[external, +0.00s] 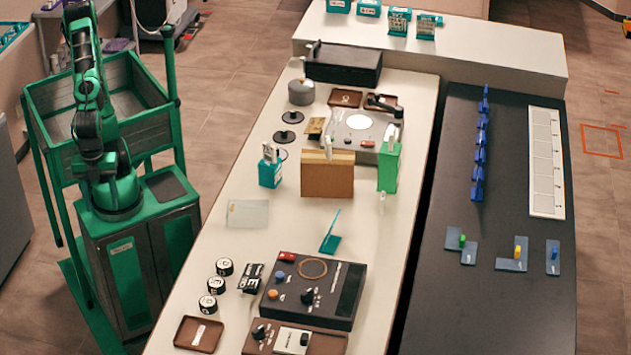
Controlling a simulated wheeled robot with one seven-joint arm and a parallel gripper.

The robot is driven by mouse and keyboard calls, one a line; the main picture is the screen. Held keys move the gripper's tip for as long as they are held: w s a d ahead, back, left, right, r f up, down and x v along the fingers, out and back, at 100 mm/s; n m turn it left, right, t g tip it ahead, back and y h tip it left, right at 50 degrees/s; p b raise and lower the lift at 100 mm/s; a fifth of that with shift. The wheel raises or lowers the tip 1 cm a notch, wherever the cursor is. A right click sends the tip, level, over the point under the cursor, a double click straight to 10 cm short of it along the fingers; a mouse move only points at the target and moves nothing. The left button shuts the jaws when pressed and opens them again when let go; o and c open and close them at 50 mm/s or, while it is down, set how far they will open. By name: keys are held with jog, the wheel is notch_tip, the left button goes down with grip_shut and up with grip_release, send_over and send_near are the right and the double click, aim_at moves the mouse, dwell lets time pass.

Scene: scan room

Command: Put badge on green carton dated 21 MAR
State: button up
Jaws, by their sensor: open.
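A green carton (388,170) stands upright on the light table, right of a brown carton (327,180). A smaller teal carton (270,173) stands to the left. White pieces show at the tops of the cartons, but no date is legible. I cannot tell for sure which thing is the badge; a small white tag lies in a brown tray (187,334) at the table's front left. My gripper (80,40) is small in the picture, at the upper end of my raised arm, open and away from the table and cartons.
A control box (347,297), black-and-white round pieces (208,304), a teal stand (331,243) and a clear plate (247,213) are on the table. A device with a round disc (359,121) is behind the cartons. A dark table (490,310) stands right.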

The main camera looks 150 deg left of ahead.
jog(key=s+f+m, duration=0.1)
jog(key=s+f, duration=0.3)
jog(key=s, duration=0.4)
jog(key=shift+s+d, duration=0.2)
jog(key=shift+d, duration=0.05)
jog(key=shift+f, duration=0.1)
